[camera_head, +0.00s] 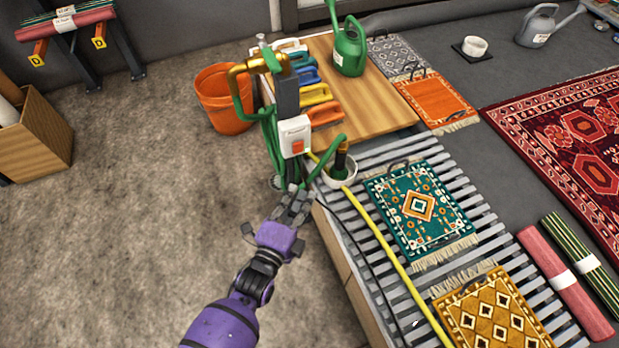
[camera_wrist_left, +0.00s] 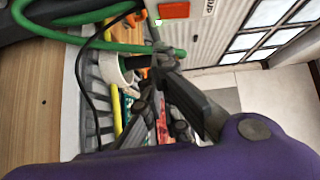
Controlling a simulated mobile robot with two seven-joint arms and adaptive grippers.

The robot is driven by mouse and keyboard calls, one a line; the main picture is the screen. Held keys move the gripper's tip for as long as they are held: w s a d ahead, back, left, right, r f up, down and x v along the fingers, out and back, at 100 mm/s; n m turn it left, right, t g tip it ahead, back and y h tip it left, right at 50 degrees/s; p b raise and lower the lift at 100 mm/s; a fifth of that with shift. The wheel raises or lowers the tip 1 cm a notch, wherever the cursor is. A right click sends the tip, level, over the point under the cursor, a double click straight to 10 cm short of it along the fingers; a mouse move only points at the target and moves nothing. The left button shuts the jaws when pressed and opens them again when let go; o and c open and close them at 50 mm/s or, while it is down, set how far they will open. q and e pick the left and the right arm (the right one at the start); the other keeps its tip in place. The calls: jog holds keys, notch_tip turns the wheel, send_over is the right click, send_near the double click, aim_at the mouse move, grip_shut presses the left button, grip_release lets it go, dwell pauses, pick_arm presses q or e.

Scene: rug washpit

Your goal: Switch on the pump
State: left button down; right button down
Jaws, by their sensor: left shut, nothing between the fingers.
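A white switch box (camera_head: 294,134) with an orange-red switch (camera_head: 297,147) is mounted on a grey post (camera_head: 286,98) at the table's left edge. Whether the switch is on cannot be told. A green hose (camera_head: 268,130) and a brass pipe (camera_head: 240,70) run beside the post. My left gripper (camera_head: 295,200) is shut and empty, below the box and apart from the switch in the head view. The left wrist view shows the switch (camera_wrist_left: 174,10) at the top edge, beyond the closed fingertips (camera_wrist_left: 160,65). The pump itself cannot be made out. My right gripper is out of view.
A white cup (camera_head: 341,172) holding a green-handled nozzle stands right of the box. An orange bucket (camera_head: 218,98) stands behind left.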

pick_arm(q)
jog(key=v, duration=0.3)
jog(key=shift+s+f, duration=0.2)
jog(key=shift+s, duration=0.15)
dwell(0.3)
